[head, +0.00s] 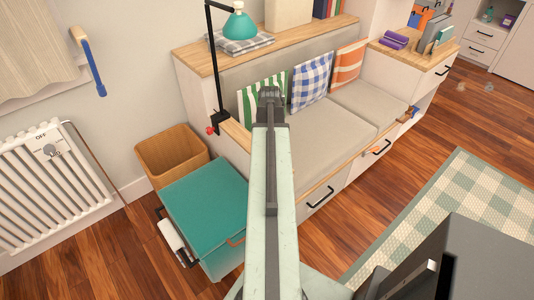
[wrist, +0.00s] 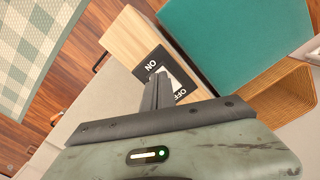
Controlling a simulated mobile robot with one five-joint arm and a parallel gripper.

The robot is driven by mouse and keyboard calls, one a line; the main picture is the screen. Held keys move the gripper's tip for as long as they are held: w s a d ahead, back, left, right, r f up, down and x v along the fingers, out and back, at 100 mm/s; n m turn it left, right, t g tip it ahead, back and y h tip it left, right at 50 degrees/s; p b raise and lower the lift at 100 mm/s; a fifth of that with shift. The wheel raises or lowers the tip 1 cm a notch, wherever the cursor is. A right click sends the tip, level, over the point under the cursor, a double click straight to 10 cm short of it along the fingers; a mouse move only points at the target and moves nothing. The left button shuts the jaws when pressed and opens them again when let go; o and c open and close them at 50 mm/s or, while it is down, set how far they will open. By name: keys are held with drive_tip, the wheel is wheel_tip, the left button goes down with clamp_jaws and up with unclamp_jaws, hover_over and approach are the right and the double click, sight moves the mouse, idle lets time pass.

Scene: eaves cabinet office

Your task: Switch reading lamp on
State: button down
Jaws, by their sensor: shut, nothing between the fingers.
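The reading lamp (head: 240,28) has a teal shade on a black jointed arm and post, clamped at the end of the bench with a red knob (head: 210,131). No glow shows at the shade. In the wrist view a black switch plate (wrist: 148,57), marked ON and OFF, lies on a light wood surface. Its pale rocker (wrist: 178,80) is partly hidden by my fingers. My gripper (wrist: 160,76) is shut and empty, its tips over the plate; I cannot tell whether they touch. In the head view my gripper (head: 269,93) appears in front of the bench cushions.
A teal-topped cabinet (head: 203,200) and a wooden bin (head: 170,153) stand left of my arm. A white radiator (head: 52,180) is at the far left. The cushioned bench (head: 325,130) holds several pillows. A checked rug (head: 450,210) lies on the floor at right.

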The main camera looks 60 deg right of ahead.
drive_tip(key=shift+f, duration=0.2)
wheel_tip(320, 180, up, 7)
drive_tip(key=p, duration=0.7)
drive_tip(key=shift+r, duration=0.15)
